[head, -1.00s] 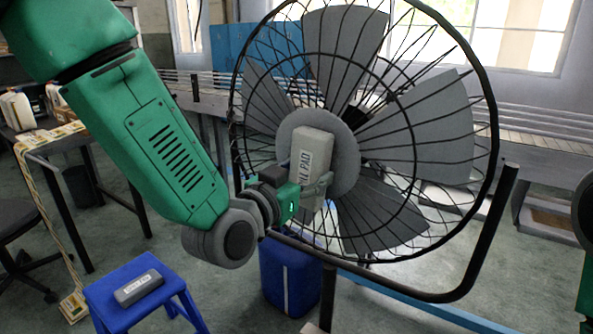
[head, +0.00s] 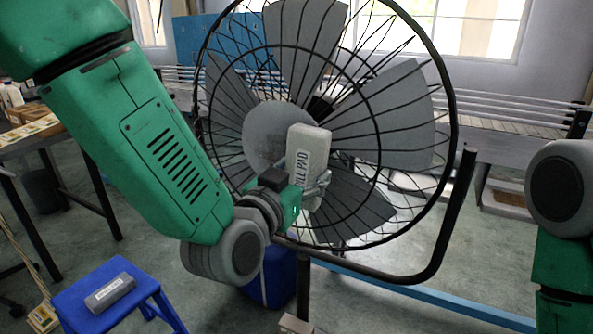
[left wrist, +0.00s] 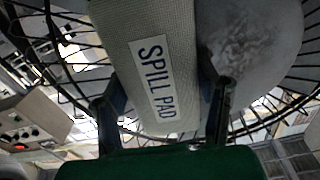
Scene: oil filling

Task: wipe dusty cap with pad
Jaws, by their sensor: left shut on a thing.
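The cap (head: 264,137) is the round grey hub at the middle of a large caged fan. A mottled dusty patch shows on it, also on the cap in the left wrist view (left wrist: 245,45). My left gripper (head: 306,193) is shut on a pale grey block-shaped pad (head: 309,148) labelled "SPILL PAD". The pad stands upright in front of the cap's right part and hides it. I cannot tell whether they touch. In the left wrist view the pad (left wrist: 150,65) sits between the two dark fingers, beside the cap. My right arm shows at the right edge; its gripper is out of view.
The black wire cage (head: 448,120) and its bent frame surround the fan. A blue stool (head: 75,310) at lower left bears a dark grey labelled block (head: 110,293). A blue container (head: 272,277) stands below the fan. A table (head: 25,145) is at left.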

